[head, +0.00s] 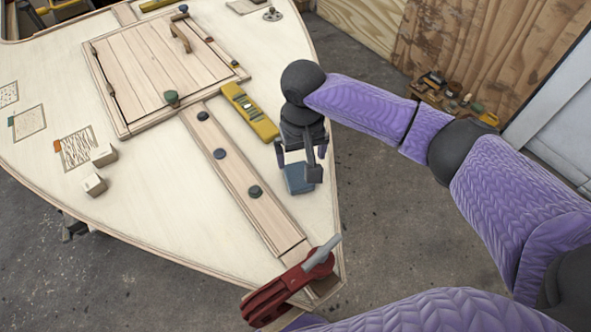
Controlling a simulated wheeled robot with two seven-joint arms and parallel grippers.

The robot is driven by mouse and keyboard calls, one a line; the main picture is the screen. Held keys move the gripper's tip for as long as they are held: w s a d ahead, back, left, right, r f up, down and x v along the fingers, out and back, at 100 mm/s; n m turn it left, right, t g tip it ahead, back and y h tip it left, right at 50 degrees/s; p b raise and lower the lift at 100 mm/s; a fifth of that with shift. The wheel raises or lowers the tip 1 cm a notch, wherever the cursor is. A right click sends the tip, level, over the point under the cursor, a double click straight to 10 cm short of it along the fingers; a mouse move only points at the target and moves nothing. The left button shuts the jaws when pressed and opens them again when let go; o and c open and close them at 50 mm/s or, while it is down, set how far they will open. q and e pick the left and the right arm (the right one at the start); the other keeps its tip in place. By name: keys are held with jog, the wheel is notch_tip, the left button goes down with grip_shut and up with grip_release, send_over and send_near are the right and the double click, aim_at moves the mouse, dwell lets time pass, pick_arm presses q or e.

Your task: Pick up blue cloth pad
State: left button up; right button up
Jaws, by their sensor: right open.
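The blue cloth pad (296,181) lies on the pale plywood deck near its right edge, right of the long wooden strip. It looks like a small, flat blue block. My right gripper (301,158) is directly over the pad, pointing down, with its jaws open. The wrist and a dark grey part hide some of the pad. I cannot tell whether the fingers touch it. My left gripper is not in view.
A yellow level (249,111) lies just left of my right wrist. A red clamp-like tool (285,289) sits at the deck's tip. A wooden hatch (165,70) with a handle is farther back. Small wooden blocks (95,185) lie at left. Bare deck surrounds the pad's left side.

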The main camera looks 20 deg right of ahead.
aim_at(299, 177)
notch_tip(299, 177, down, 7)
jog(key=b, duration=0.3)
jog(key=shift+a, duration=0.15)
jog(key=shift+f, duration=0.25)
jog(key=shift+r, duration=0.2)
jog(key=shift+c, duration=0.3)
jog(key=c, duration=0.9)
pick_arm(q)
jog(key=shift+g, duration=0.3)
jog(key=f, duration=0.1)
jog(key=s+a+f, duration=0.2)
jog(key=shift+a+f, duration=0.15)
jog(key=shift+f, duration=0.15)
pick_arm(e)
jog(key=shift+c, duration=0.4)
